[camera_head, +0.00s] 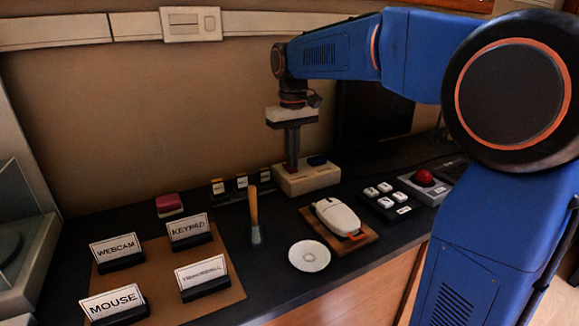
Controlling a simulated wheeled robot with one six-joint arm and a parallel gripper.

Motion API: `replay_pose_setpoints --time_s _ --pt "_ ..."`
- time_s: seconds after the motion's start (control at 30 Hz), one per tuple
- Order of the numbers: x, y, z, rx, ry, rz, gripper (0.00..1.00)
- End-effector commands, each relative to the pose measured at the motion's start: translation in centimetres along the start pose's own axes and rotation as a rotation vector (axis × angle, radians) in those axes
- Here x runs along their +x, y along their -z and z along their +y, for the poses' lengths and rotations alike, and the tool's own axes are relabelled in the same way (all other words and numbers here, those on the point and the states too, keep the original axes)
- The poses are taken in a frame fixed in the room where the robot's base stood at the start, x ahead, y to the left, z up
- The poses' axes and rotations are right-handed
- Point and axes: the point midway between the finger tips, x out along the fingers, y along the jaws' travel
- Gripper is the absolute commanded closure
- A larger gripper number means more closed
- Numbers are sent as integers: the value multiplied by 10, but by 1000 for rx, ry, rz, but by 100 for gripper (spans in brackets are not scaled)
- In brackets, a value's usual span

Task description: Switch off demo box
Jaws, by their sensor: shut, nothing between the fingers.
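A beige box (308,182), which looks like the demo box, sits on the dark counter. A dark blue part (316,160) shows on its top at the right. A bit of red shows on its top at the left, beside my fingertips, mostly hidden by them. My gripper (292,168) points straight down with its fingers closed together and empty. Its tips are at the left part of the box's top, touching or just above it; I cannot tell which.
Several labelled cards (188,230) stand on a brown mat at the left. A brush (254,215), a white saucer (309,256), a mouse (338,216) on a wooden board, a keypad (386,200) and a red-domed button (424,178) surround the box. A dark monitor stands behind.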

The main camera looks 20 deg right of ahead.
Motion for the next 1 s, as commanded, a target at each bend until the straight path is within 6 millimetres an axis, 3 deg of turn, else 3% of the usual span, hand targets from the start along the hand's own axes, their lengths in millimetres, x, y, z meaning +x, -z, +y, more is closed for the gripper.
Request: replay_pose_setpoints --time_s 1.0 --pt "-59 1 0 0 0 -1 100"
